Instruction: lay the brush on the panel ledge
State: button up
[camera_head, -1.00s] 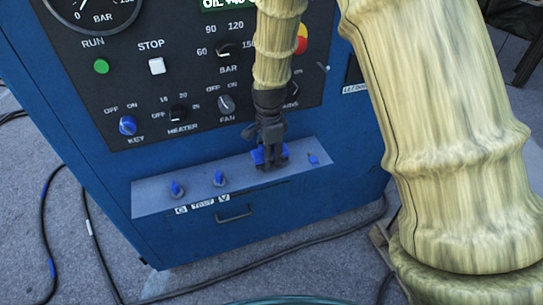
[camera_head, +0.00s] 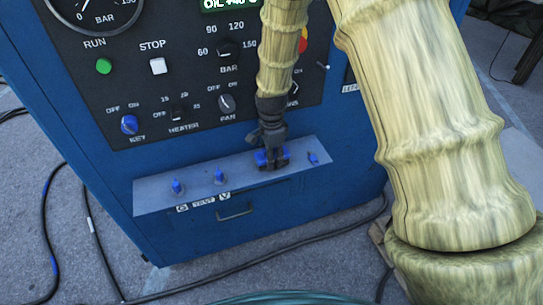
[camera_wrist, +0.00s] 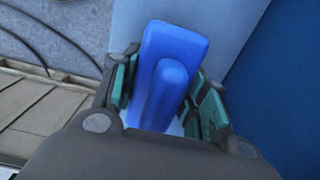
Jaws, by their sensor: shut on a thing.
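The panel ledge (camera_head: 150,198) is a grey-blue shelf low on the front of the blue machine. My gripper (camera_head: 272,160) points down over the right half of the ledge and is shut on the blue brush. Parts of the brush (camera_head: 261,159) show on both sides of the fingers. In the wrist view the brush (camera_wrist: 180,38) is a long blue block with a raised rounded part, between green finger pads (camera_wrist: 208,108). The ledge surface also shows behind it in the wrist view (camera_wrist: 235,25). The brush is at or very near the ledge; I cannot tell if it touches.
Blue upright knobs stand on the ledge, two to the left (camera_head: 178,187) (camera_head: 220,177) and one to the right (camera_head: 313,158) of my gripper. The control panel (camera_head: 185,90) rises behind. A handle (camera_head: 234,213) is below the ledge, and black cables (camera_head: 255,262) lie on the floor.

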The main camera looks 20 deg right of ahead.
jog(key=o, duration=1)
jog(key=shift+f, duration=0.1)
notch_tip(320, 180, up, 12)
jog(key=shift+r+b, duration=0.15)
jog(key=shift+b, duration=0.5)
